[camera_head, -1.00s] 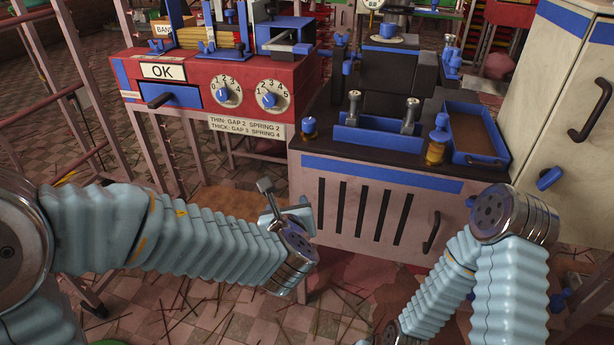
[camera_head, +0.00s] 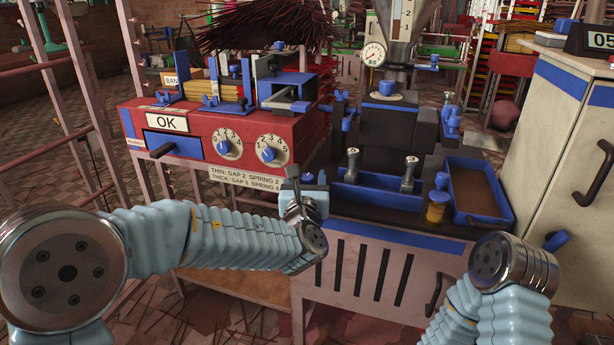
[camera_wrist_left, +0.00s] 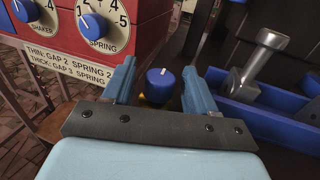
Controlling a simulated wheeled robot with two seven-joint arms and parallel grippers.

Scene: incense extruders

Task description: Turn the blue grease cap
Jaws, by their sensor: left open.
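A blue cap (camera_wrist_left: 160,82) with a white line on its top shows in the left wrist view, with a little amber below it. My left gripper (camera_wrist_left: 160,74) is open, with one blue-grey finger on each side of the cap; I cannot tell whether they touch it. In the head view my left gripper (camera_head: 300,182) is at the left end of the dark worktop and hides most or all of this cap. A second blue cap on an amber jar (camera_head: 436,210) stands farther right on the worktop. My right gripper is not in view.
The red control box (camera_head: 222,125) with two dials stands left of the gripper. A blue tray with metal levers (camera_head: 375,197) lies just right of it. A blue-rimmed bin (camera_head: 480,216) and a pale cabinet (camera_head: 565,150) are at the right.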

